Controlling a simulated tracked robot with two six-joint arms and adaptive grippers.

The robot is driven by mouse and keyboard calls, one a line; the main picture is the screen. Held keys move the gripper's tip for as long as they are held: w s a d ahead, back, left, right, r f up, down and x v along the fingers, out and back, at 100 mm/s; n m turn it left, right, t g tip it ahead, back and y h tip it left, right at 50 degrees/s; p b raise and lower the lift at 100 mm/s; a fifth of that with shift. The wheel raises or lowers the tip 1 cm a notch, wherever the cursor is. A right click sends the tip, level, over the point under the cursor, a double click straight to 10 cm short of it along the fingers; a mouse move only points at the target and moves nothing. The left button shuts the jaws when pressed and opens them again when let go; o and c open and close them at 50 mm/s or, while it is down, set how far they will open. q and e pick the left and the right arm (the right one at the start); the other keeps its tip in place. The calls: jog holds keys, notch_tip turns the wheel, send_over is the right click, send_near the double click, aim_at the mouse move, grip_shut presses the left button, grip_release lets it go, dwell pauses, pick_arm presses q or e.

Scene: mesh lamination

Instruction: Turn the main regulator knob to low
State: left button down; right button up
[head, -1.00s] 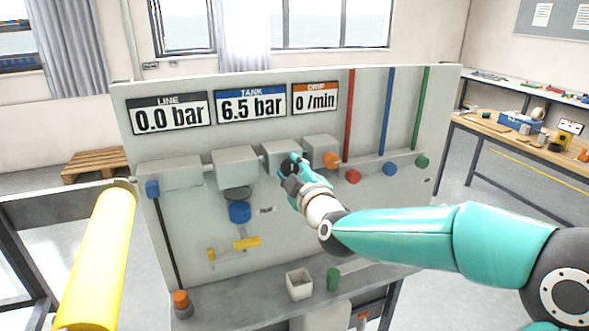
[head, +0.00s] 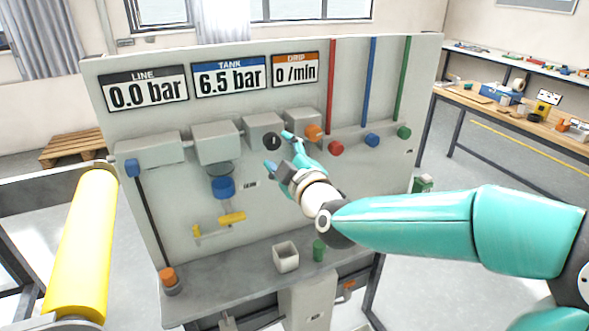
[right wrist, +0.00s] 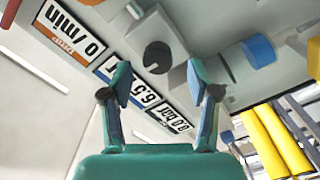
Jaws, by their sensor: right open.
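The black round knob (head: 272,141) sits on the front of a grey box (head: 257,126) in the middle of the panel, below the displays. It bears a light mark that looks roughly upright; no label on it is legible. It also shows in the right wrist view (right wrist: 157,57), beyond and between the fingertips. My right gripper (head: 278,152) is open and empty, its two teal fingers spread in front of the knob, apparently not touching it. In the right wrist view the gripper (right wrist: 160,85) shows both fingers apart. My left gripper is not in view.
The panel displays read LINE 0.0 bar (head: 147,92), TANK 6.5 bar (head: 229,77) and DRIP 0 /min (head: 295,69). An orange knob (head: 313,132) and a red knob (head: 336,148) lie close right of the gripper. A white cup (head: 286,256) stands on the ledge.

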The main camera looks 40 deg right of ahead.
jog(key=v, duration=0.7)
jog(key=shift+s, duration=0.2)
jog(key=shift+a+f, duration=0.1)
jog(key=m+b, duration=0.3)
jog(key=m, duration=0.5)
send_near(274, 144)
jog(key=x, duration=1)
